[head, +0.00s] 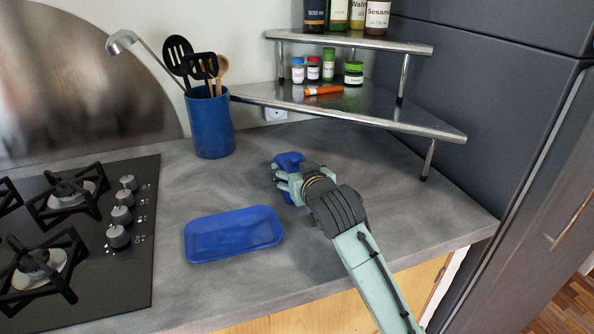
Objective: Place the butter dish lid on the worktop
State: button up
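The blue butter dish base (233,235) lies open on the grey worktop (210,293), left of my gripper. A blue piece that looks like the butter dish lid (289,159) shows behind and below the fingers of my gripper (282,178). The gripper and wrist hide most of it. My gripper appears closed around the lid, to the right of and behind the base. I cannot tell whether the lid touches the worktop or how it is tilted.
A blue utensil crock (211,124) stands at the back. A gas hob (100,225) is at the left. A two-tier metal corner shelf (350,112) with jars and bottles overhangs the back right. A dark tall cabinet (480,90) borders the right. Worktop right of my gripper is clear.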

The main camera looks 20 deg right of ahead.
jog(key=o, duration=0.4)
jog(key=shift+r, duration=0.1)
